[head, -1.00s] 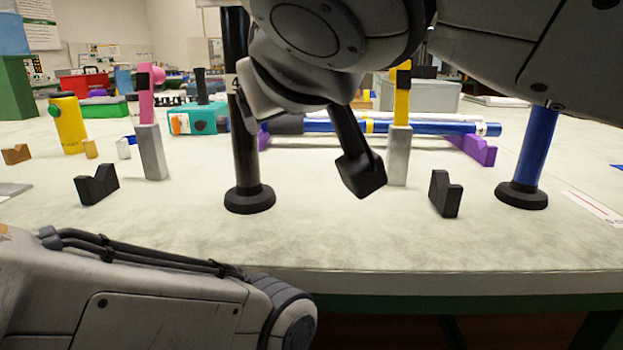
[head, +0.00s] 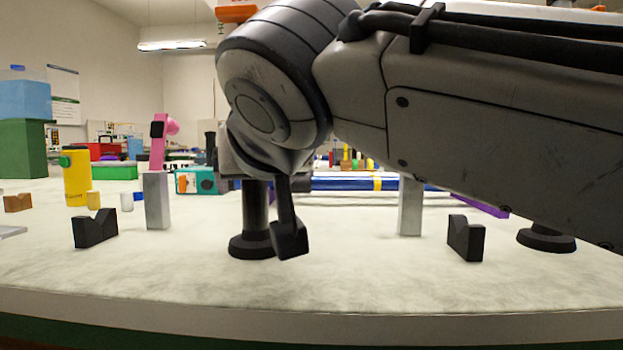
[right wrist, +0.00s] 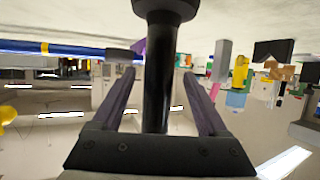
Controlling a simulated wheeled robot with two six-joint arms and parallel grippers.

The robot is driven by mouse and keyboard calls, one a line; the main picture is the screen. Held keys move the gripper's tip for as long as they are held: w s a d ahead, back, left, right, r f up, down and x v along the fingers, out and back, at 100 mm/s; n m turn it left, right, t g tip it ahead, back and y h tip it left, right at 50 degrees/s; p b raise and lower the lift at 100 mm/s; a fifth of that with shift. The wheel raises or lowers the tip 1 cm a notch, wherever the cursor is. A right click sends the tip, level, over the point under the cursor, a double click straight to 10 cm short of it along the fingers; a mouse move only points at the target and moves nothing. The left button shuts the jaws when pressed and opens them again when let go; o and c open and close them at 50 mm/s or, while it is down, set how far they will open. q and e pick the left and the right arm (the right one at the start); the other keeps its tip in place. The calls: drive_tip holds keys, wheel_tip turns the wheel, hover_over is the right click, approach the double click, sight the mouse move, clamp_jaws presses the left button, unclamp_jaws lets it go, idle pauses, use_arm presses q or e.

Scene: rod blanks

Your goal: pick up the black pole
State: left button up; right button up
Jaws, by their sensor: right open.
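The black pole (head: 255,207) stands upright on a round black base (head: 252,248) on the table. My right gripper (head: 272,238) is in front of it in the head view, hiding its upper part. In the right wrist view, which is upside down, the pole (right wrist: 157,85) runs between the two fingers of my open right gripper (right wrist: 150,60), with its base at the top. The fingers stand on either side of the pole, with gaps visible. My left gripper is out of view.
Black V-shaped blocks stand at left (head: 96,229) and right (head: 466,238). Grey posts (head: 157,201) (head: 410,207) stand behind. A blue rod (head: 340,184) lies behind the pole. A second round base (head: 546,240) shows under my right arm. The table front (head: 200,290) is clear.

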drive_tip(key=x, duration=0.3)
drive_tip(key=shift+w+f+b, duration=0.25)
drive_tip(key=shift+b, duration=0.15)
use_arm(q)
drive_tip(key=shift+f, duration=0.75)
use_arm(e)
drive_tip(key=shift+c, duration=0.3)
clamp_jaws()
drive_tip(key=shift+r, duration=0.1)
drive_tip(key=shift+r, duration=0.1)
